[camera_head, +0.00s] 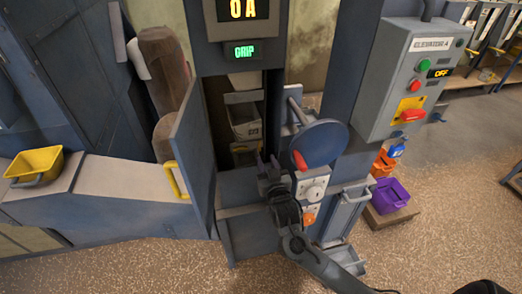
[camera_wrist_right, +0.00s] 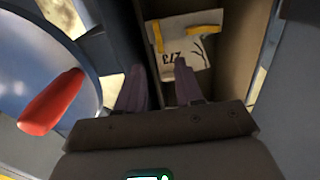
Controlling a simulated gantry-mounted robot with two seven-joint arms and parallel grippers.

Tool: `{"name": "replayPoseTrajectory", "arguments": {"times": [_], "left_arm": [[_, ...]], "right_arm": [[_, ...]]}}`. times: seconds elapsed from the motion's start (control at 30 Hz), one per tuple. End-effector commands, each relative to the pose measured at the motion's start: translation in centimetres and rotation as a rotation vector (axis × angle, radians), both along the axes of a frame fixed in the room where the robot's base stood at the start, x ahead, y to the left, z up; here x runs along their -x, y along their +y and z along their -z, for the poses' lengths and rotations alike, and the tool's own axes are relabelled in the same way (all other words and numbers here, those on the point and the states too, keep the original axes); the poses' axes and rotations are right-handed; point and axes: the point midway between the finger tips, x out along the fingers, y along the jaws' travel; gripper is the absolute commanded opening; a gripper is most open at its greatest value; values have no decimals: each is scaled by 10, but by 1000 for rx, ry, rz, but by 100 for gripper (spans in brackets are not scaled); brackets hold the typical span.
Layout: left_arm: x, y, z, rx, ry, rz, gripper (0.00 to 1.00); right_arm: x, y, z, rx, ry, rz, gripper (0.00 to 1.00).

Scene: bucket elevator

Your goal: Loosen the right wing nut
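My right gripper (camera_head: 268,163) is in front of the open elevator housing (camera_head: 238,184), left of the blue-grey disc (camera_head: 325,143) with its red handle (camera_head: 300,160). In the right wrist view my right gripper (camera_wrist_right: 160,66) has its two fingers apart with nothing between them. Beyond them in the housing is a pale bucket face or plate (camera_wrist_right: 183,48) with dark markings and two yellow strips. In the head view, a grey bucket (camera_head: 244,121) hangs inside the opening. I cannot make out the right wing nut for certain in either view. My left gripper is not in view.
The housing door (camera_head: 190,145) stands open at left, with a yellow handle (camera_head: 174,180). The disc and red handle (camera_wrist_right: 50,103) lie close left in the wrist view. A control box (camera_head: 412,80) is at right. A yellow bin (camera_head: 36,164) sits far left, a purple bin (camera_head: 390,195) right.

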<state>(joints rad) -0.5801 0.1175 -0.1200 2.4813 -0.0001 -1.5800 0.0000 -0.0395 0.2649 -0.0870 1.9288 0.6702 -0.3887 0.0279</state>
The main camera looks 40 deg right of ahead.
Motion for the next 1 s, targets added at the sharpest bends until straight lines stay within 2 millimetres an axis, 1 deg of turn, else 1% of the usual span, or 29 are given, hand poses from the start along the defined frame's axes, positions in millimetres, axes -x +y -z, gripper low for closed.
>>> {"name": "replayPoseTrajectory", "arguments": {"times": [0.03, 0.2, 0.4, 0.5, 0.7, 0.93, 0.97, 1.0], "left_arm": [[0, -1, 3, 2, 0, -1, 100], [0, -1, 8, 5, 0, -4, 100], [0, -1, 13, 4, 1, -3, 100], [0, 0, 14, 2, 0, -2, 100], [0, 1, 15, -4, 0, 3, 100], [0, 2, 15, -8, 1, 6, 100], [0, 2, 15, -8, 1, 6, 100], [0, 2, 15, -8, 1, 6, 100]], "right_arm": [[-8, -4, 1, 2, -2, 0, 36], [-32, -19, 1, 2, -1, 0, 36], [-55, -32, 1, 2, 1, 0, 36], [-62, -37, 1, 0, 0, 0, 36], [-67, -40, 0, 0, 0, 0, 36], [-67, -40, 0, 0, 0, -1, 36], [-67, -40, 0, 0, 0, -1, 33], [-67, -40, 0, 0, 0, -1, 27]]}}
